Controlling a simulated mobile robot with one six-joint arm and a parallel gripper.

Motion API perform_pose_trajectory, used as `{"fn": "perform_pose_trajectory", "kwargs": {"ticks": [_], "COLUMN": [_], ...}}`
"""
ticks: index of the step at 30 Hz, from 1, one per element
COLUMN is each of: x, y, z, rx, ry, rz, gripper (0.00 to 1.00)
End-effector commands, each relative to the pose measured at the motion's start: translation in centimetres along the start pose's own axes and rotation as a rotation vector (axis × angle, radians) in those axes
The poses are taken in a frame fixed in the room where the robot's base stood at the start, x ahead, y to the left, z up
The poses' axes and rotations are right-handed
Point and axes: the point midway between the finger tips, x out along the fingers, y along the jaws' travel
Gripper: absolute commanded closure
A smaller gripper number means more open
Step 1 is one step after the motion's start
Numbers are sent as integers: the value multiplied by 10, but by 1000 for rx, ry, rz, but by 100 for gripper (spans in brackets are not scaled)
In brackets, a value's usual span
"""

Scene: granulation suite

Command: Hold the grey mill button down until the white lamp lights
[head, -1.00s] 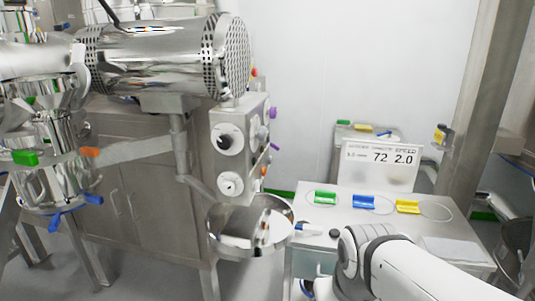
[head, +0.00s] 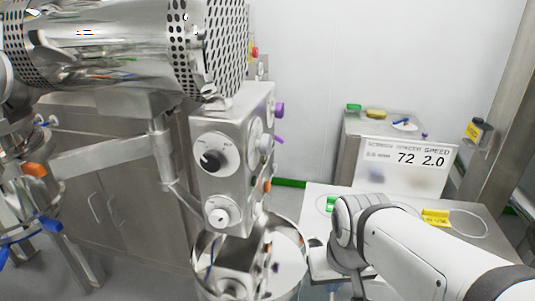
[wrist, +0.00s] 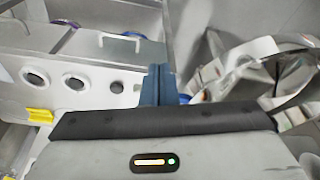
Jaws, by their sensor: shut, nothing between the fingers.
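My gripper (wrist: 158,85) shows in the wrist view as two blue fingers pressed together with nothing between them. Just left of the fingers in that view, a dark grey round button (wrist: 115,87) sits on a pale panel (wrist: 95,97). Two dark round fittings with pale rings (wrist: 74,82) lie farther left. I cannot tell whether the fingers touch the panel, or which fitting is the mill button. In the head view, the control box (head: 232,130) carries a black knob (head: 210,160) and a white round fitting (head: 220,212). I see no clearly lit white lamp.
A polished steel bowl (head: 292,232) stands below the control box, beside my arm. A perforated steel drum (head: 110,45) hangs at upper left. A display sign (head: 408,160) and a yellow clip (head: 436,217) are on the table at right.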

Motion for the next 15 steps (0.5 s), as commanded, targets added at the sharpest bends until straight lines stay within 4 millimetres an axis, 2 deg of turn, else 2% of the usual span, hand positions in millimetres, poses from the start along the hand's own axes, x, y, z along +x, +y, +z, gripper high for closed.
{"fn": "perform_pose_trajectory", "kwargs": {"ticks": [4,8,11,13,15], "x": [-8,-31,-50,-61,-58], "y": [2,8,11,23,40], "z": [-5,-20,-41,-65,-93], "rx": [-1,-5,-22,-38,-71], "ry": [4,24,59,111,189], "rz": [5,24,52,91,142], "gripper": [100,100,100,100,100]}}
